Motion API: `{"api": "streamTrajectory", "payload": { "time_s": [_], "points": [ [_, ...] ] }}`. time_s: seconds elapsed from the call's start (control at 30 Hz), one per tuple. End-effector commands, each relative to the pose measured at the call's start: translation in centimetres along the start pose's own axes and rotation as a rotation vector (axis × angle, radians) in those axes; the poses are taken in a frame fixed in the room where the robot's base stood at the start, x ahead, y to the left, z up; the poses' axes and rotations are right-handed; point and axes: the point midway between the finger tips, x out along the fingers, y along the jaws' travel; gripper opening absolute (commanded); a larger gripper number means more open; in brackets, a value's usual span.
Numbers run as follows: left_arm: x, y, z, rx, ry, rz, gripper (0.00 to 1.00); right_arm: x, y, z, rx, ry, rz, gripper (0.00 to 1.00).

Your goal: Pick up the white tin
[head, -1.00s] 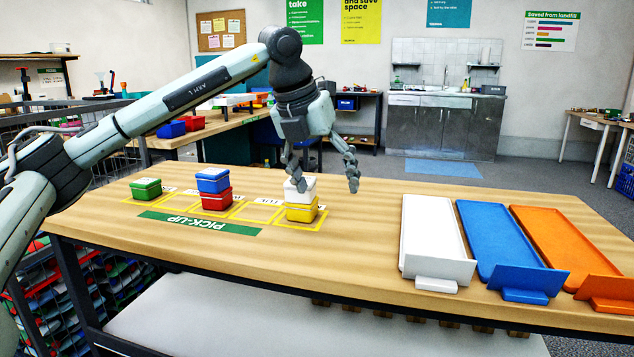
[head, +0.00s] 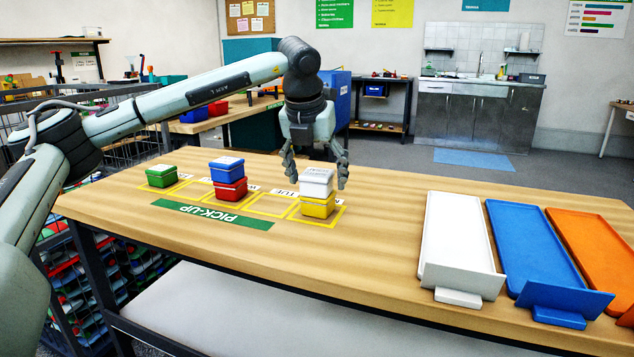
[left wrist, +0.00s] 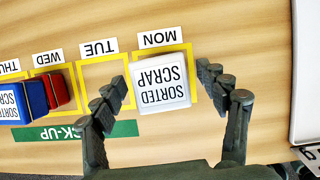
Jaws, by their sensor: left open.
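The white tin (head: 316,182) is stacked on a yellow tin (head: 317,206) in the rightmost marked square of the pick-up area. In the left wrist view the white tin (left wrist: 160,84) shows its lid, labelled "SORTED SCRAP", below the "MON" label. My left gripper (head: 316,180) is open, with its fingers pointing down around the far side of the white tin. In the left wrist view the left gripper's fingers (left wrist: 165,88) are spread to either side of the tin, apart from it. The yellow tin is hidden there. My right gripper is not in view.
A blue tin (head: 227,169) sits on a red tin (head: 230,188), and a green tin (head: 161,176) stands at the left. White (head: 455,236), blue (head: 530,242) and orange (head: 592,245) trays lie at the right. The table (head: 360,240) between is clear.

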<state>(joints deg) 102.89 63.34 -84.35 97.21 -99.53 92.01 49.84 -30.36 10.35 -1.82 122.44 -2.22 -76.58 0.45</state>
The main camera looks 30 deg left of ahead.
Motion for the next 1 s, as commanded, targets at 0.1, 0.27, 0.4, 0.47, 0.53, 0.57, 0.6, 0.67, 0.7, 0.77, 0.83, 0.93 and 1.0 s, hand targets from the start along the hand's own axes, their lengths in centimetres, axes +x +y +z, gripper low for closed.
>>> {"api": "streamTrajectory", "payload": {
  "time_s": [0.1, 0.27, 0.4, 0.47, 0.53, 0.57, 0.6, 0.67, 0.7, 0.77, 0.83, 0.93, 1.0],
  "points": [
    [0.01, 0.01, 0.01, -0.001, 0.0, 0.0, 0.74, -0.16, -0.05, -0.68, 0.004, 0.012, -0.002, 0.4],
    [0.0, 0.01, 0.0, 0.0, 0.0, 0.0, 0.6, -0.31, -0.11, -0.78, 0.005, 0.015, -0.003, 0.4],
    [-0.01, 0.0, 0.0, 0.0, 0.0, 0.0, 0.43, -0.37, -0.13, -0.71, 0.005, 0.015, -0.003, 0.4],
    [-0.01, 0.0, 0.0, 0.0, 0.0, 0.0, 0.36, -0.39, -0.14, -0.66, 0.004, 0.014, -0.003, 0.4],
    [-0.01, 0.0, 0.0, 0.0, 0.0, 0.0, 0.27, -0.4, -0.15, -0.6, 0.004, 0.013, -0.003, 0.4],
    [-0.01, 0.0, 0.0, 0.0, 0.0, 0.0, 0.23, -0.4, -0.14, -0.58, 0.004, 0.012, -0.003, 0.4],
    [-0.01, -0.01, -0.01, 0.0, 0.0, 0.0, 0.18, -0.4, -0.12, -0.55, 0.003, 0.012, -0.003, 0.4],
    [-0.05, -0.01, 0.02, 0.0, 0.0, 0.0, 0.17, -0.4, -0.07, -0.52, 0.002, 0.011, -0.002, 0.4],
    [-0.05, -0.01, 0.02, 0.0, 0.0, 0.0, 0.17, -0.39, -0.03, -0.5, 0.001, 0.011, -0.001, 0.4],
    [-0.05, -0.01, 0.02, 0.0, 0.0, 0.0, 0.17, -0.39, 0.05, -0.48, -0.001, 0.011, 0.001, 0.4],
    [-0.08, -0.02, 0.03, 0.0, 0.0, 0.0, 0.17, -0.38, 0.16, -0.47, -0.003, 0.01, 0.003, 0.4],
    [-0.34, -0.03, 0.15, 0.0, -0.001, 0.0, 0.17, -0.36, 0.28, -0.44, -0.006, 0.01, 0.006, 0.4],
    [-0.78, -0.06, 0.36, 0.0, -0.002, -0.001, 0.17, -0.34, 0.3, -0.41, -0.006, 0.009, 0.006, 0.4]
  ]
}}
